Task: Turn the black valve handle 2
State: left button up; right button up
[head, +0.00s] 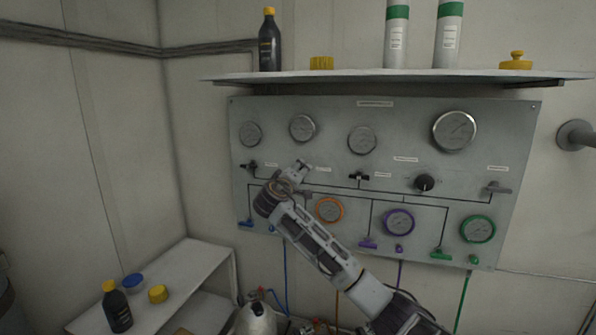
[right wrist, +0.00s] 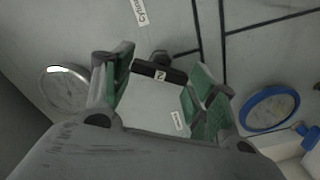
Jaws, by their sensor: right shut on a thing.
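The black valve handle 2 (right wrist: 146,68) is a short black bar with a white label "2", seen in the right wrist view between my right gripper's green-padded fingers. My right gripper (right wrist: 163,76) is shut on it, with one finger at each end of the bar. In the head view my right gripper (head: 302,168) is up against the panel (head: 290,186), left of its middle, and hides handle 2 there. My left gripper is in neither view.
Other black valve handles sit left (head: 249,165) and right (head: 358,177) of my gripper. A black knob (head: 425,183) and a grey handle (head: 496,188) are further right. Gauges fill the rows above and below. A shelf (head: 400,76) with bottles juts out above the panel.

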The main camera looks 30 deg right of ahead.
jog(key=n+p, duration=0.3)
jog(key=n, duration=0.1)
jog(key=shift+r+n, duration=0.1)
jog(key=shift+n, duration=0.3)
jog(key=shift+p, duration=0.3)
jog(key=o, duration=1)
jog(key=shift+a, duration=0.1)
jog(key=shift+o, duration=0.2)
jog(key=v, duration=1.2)
jog(key=shift+w, duration=0.1)
